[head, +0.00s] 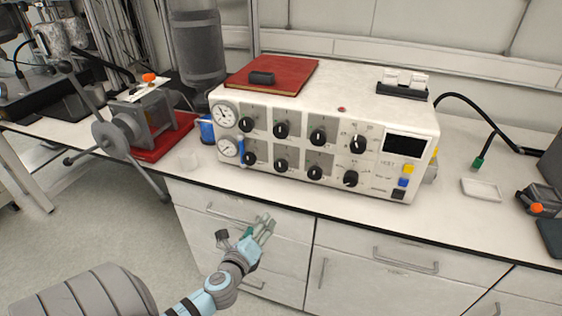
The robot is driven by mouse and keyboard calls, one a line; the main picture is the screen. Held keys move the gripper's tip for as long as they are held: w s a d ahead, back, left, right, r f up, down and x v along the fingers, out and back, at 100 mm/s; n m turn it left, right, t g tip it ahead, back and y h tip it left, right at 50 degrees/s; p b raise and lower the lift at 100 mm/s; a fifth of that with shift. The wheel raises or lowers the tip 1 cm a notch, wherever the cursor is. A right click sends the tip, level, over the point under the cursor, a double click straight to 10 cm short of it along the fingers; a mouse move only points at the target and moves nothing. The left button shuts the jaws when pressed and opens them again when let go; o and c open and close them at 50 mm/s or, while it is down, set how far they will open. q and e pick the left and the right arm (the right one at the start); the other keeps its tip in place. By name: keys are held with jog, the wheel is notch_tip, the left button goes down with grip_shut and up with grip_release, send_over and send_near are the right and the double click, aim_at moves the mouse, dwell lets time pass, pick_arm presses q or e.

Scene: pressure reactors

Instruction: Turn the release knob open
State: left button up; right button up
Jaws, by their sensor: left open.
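A white control box (370,108) stands on the bench, with two rows of black knobs on its front. A black knob (317,136) sits in the upper row and another black knob (315,173) in the lower row. I cannot tell which one is the release knob, as the labels are too small to read. My left gripper (265,226) is open and empty in front of the drawers, below the bench edge and apart from the box. My right gripper is not in view.
Two round gauges, an upper gauge (223,114) and a lower gauge (228,148), sit at the box's left end. A red book (290,73) lies on top. A hand-wheel device (122,132) stands left. A white tray (481,189) lies right. The bench's front strip is mostly clear.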

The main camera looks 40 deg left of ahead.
aim_at(280, 169)
pick_arm(q)
notch_tip(280, 169, up, 11)
jog(key=w+d+m+t, duration=0.1)
jog(key=w+m+t, duration=0.2)
jog(key=m, duration=0.1)
jog(key=shift+y, duration=0.3)
jog(key=x, duration=1.2)
jog(key=shift+f, duration=0.1)
jog(key=shift+w+a, duration=0.2)
jog(key=shift+w, duration=0.35)
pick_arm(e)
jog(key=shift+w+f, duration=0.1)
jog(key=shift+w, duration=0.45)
pick_arm(q)
jog(key=shift+c, duration=0.3)
jog(key=c, duration=1.1)
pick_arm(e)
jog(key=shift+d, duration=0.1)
